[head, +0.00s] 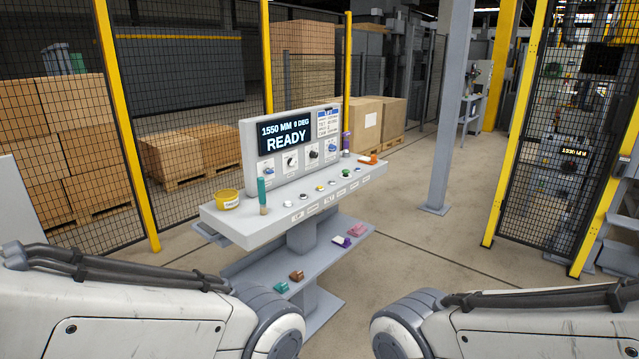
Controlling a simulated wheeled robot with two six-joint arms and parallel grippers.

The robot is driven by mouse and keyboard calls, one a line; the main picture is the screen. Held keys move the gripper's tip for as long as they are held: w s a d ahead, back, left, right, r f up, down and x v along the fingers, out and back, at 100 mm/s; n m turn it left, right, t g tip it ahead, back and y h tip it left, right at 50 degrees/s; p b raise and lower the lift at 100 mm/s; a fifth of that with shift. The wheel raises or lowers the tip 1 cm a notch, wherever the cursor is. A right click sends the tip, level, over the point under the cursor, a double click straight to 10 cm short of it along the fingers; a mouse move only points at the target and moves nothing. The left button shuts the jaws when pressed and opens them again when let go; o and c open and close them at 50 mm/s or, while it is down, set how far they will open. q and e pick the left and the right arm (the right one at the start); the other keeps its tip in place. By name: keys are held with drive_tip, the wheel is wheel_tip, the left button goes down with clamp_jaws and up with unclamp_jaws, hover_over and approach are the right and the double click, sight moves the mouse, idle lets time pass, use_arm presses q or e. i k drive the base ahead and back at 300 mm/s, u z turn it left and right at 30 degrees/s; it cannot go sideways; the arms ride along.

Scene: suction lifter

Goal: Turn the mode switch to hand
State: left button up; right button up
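A grey control console (235,228) stands ahead with an upright panel and a sloping button shelf. Its dark display (285,136) reads "1550 MM 0 DEG" and "READY". Below the display is a row of several rotary switches on white plates, including a blue one at the left (267,170), black ones in the middle (313,154) and a blue one at the right (331,145). Their labels are too small to read, so I cannot tell which is the mode switch or its setting. Both my arms enter at the bottom; neither gripper is in view.
Small coloured pieces lie on the lower shelf (320,262). A grey post (446,110) stands behind right; mesh fencing surrounds. Floor right of the console is clear.

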sight(292, 162)
drive_tip(key=u, duration=0.15)
drive_tip(key=i, duration=0.75)
drive_tip(key=u, duration=0.15)
drive_tip(key=k, duration=0.6)
drive_tip(key=u, duration=0.55)
drive_tip(key=i, duration=1.65)
drive_tip(key=z, duration=0.35)
